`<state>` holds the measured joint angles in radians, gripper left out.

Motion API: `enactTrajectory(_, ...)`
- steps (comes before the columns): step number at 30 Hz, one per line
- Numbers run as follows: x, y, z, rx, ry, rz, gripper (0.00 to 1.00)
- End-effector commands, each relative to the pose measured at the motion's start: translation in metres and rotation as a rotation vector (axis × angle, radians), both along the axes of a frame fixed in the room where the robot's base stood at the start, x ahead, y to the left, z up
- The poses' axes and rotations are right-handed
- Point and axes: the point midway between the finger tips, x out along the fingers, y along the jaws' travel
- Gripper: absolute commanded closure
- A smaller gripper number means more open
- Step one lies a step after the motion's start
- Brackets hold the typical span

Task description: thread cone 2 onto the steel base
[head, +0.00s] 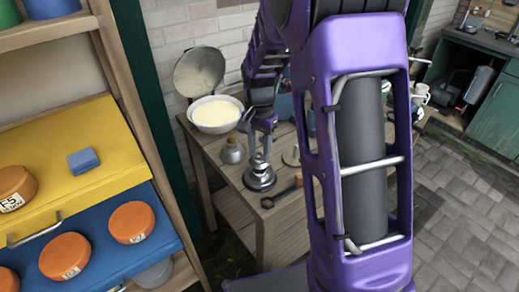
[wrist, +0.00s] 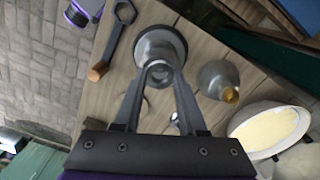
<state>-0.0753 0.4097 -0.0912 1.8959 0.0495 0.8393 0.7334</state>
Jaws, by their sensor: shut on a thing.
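The steel base (head: 260,181) is a round, shiny flanged piece on the wooden bench, and its dark rim also shows in the wrist view (wrist: 178,38). My gripper (head: 259,157) points down right above it; in the wrist view my gripper (wrist: 160,70) has its fingertips closed on a small silvery piece, which I take for cone 2 (wrist: 157,78). The piece is in line with the base; I cannot tell whether they touch or how far any thread is engaged. The fingers hide part of it.
A grey flask-shaped cone (head: 232,152) with an orange tip stands close by on the bench. Behind it is a white bowl (head: 217,115) of pale yellow stuff. A dark wrench (head: 284,193) with a wooden handle lies near the front edge. A shelf with orange pucks (head: 131,222) stands left.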

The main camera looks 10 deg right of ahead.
Motion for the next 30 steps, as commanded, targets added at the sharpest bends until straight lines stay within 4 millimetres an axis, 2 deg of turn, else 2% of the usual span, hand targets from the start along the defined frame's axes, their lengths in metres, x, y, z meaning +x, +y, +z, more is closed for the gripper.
enactTrajectory(30,0.0,0.0,-0.016,0.0,0.0,0.0,1.0)
